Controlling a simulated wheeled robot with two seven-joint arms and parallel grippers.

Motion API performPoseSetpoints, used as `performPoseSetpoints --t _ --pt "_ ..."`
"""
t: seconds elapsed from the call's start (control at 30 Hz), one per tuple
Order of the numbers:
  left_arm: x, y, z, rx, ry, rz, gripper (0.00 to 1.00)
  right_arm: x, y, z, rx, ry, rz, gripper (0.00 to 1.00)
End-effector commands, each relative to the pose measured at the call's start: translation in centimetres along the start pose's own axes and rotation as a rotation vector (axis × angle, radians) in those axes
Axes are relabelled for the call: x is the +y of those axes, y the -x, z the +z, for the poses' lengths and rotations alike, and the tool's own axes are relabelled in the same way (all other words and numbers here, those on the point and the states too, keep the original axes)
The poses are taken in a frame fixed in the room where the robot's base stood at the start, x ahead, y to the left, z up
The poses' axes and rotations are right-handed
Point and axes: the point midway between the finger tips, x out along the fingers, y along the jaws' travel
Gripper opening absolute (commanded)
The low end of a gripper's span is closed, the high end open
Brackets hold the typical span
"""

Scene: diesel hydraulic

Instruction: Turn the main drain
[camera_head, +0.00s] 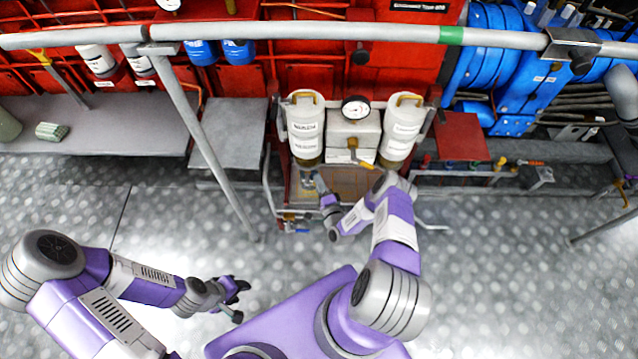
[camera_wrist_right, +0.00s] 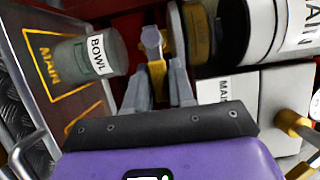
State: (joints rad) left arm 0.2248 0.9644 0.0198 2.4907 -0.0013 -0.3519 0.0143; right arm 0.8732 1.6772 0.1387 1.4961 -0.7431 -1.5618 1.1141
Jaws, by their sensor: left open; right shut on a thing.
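In the right wrist view, a yellow valve handle (camera_wrist_right: 157,78) with a grey round end stands between the fingers of my right gripper (camera_wrist_right: 160,66), which is shut on it. I take this handle for the main drain, but no label on it is readable. In the head view my right gripper (camera_head: 318,184) reaches down to the front of the red filter unit, below the two white canisters; its fingertips are small and the handle is hard to make out there. My left gripper (camera_head: 238,292) is open and empty over the metal floor, away from the unit.
A grey cup labelled BOWL (camera_wrist_right: 86,56) is close left of the right fingers, by a panel marked MAIN. White canisters (camera_head: 306,128) and a gauge (camera_head: 355,108) stand above. A grey rail (camera_head: 300,35) crosses the top. The chequered floor (camera_head: 500,270) at right is clear.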

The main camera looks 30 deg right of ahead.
Motion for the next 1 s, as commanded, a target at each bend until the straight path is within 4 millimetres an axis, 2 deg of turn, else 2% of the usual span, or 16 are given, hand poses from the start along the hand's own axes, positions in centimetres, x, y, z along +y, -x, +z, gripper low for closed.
performPoseSetpoints --t 0.17,0.2,0.3,0.67,1.0 --pt "0.0 0.0 0.0 0.000 0.000 0.000 0.45 0.1 0.1 0.2 -0.002 -0.005 0.003 0.00" --pt "0.0 0.0 0.0 0.000 0.000 0.000 0.45 0.1 0.1 0.2 -0.002 -0.005 0.004 0.28" --pt "0.0 0.0 0.0 0.000 0.000 0.000 0.45 0.1 0.1 0.1 -0.002 -0.004 0.003 0.44" --pt "0.1 0.2 0.0 0.000 0.000 0.000 0.45 0.0 0.6 0.0 0.000 -0.002 0.003 0.45" --pt "0.7 1.8 0.1 0.000 0.000 0.000 0.45 -0.1 5.9 0.1 0.000 -0.005 0.005 0.45"
